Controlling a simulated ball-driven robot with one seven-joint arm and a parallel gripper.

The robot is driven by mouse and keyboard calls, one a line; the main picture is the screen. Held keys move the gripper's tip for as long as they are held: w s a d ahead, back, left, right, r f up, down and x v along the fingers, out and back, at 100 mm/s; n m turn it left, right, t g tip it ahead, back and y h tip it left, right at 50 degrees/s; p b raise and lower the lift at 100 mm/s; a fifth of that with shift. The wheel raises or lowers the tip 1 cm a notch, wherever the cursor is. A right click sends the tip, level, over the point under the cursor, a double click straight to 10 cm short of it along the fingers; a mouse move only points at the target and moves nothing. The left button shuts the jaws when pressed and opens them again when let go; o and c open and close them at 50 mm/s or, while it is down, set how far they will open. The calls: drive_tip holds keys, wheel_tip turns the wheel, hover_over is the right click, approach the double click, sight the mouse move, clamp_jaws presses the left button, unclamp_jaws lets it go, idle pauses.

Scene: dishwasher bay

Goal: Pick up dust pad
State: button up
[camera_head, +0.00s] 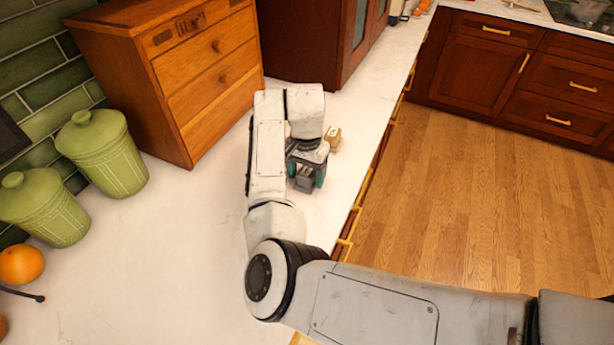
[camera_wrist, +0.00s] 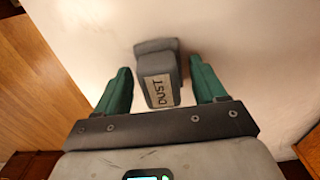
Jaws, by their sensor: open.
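The dust pad (camera_wrist: 159,80) is a small grey block with a pale label reading "DUST". In the wrist view it sits between the two green fingers of my gripper (camera_wrist: 160,68), with a narrow gap on each side. The gripper is open. In the head view the grey dust pad (camera_head: 304,184) shows on the white counter below my gripper (camera_head: 306,173). The arm partly hides it there.
A small tan block (camera_head: 333,138) is just behind the gripper. A wooden drawer chest (camera_head: 170,75) stands at the back left. Green canisters (camera_head: 103,152) and an orange (camera_head: 21,264) are at the left. The counter's front edge (camera_head: 352,217) is close on the right.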

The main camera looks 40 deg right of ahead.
sight(306, 171)
drive_tip(key=c, duration=0.9)
drive_tip(key=shift+c, duration=0.2)
drive_tip(key=shift+r, duration=0.1)
drive_tip(key=shift+r, duration=0.45)
wheel_tip(306, 171, up, 2)
drive_tip(key=shift+r, duration=0.1)
drive_tip(key=s+d+r, duration=0.1)
drive_tip(key=s+r, duration=0.8)
drive_tip(key=s, duration=0.5)
drive_tip(key=shift+r, duration=0.4)
drive_tip(key=shift+d, duration=0.1)
